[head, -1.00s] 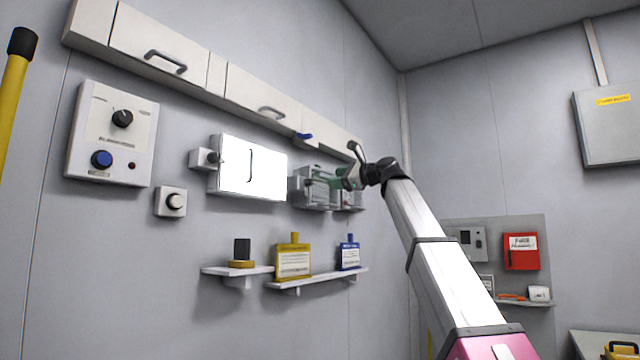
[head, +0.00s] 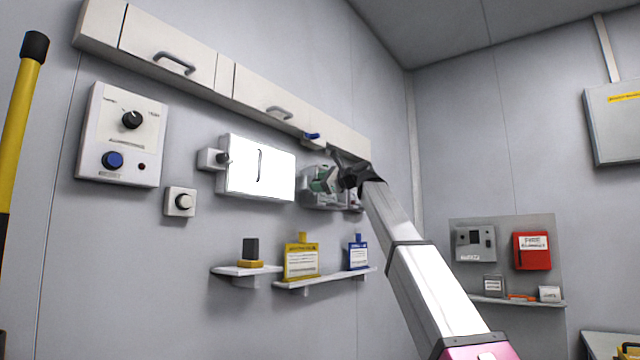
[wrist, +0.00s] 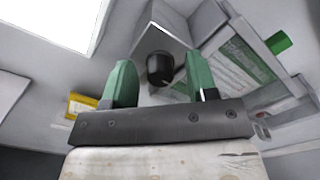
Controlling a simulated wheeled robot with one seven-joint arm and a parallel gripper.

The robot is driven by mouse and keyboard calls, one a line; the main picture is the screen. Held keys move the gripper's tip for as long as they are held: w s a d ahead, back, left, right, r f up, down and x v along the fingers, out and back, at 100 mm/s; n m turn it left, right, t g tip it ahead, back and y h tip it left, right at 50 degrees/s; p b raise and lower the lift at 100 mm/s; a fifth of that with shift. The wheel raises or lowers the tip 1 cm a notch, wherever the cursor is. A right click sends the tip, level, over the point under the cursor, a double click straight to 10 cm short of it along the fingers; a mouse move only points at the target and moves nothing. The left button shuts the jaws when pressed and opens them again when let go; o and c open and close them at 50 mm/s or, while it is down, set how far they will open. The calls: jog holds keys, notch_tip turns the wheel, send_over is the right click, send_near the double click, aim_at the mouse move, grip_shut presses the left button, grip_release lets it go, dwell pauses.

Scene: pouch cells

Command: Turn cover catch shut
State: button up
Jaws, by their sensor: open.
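The cover catch is a round black knob (wrist: 160,68) on a light grey block in the wrist view. It sits beside a box with a clear cover (wrist: 240,72) and green-and-white print inside. My gripper (wrist: 156,82) has its two green fingers apart, one on each side of the knob in the picture. I cannot tell whether they touch it or how far off it is. In the head view my gripper (head: 322,180) is in front of the covered box (head: 312,199) and hides much of it, including the catch.
Above run cabinets (head: 265,97) with a blue lever (head: 312,136).

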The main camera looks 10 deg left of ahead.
jog(key=c, duration=0.9)
jog(key=shift+f+n, duration=0.2)
jog(key=shift+n, duration=8.7)
